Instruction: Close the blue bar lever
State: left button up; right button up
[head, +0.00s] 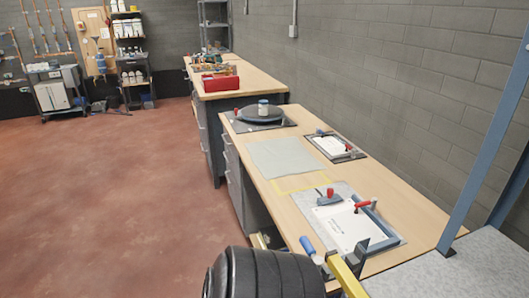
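A blue-handled lever (307,245) stands tilted at the front left corner of the nearest fixture on the workbench. That fixture is a grey plate (345,189) carrying a white panel (340,226), a red-tipped clamp (330,194), another red handle (362,205) and a grey-blue bar (378,223) along its right side. The base of the blue lever is partly hidden low in the view, so I cannot tell if it is open or closed.
A smaller fixture (334,147) with a white panel and a round dark turntable (262,114) stand farther back on the bench (292,200). A grey mat (285,158) lies between. A blue-grey upright post (485,130) rises at right. Red floor (110,200) is clear at left.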

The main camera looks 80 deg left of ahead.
aim_at(310, 250)
jog(key=u, duration=2.1)
jog(key=k+j+u, duration=0.1)
jog(key=j, duration=0.25)
jog(key=k, duration=0.05)
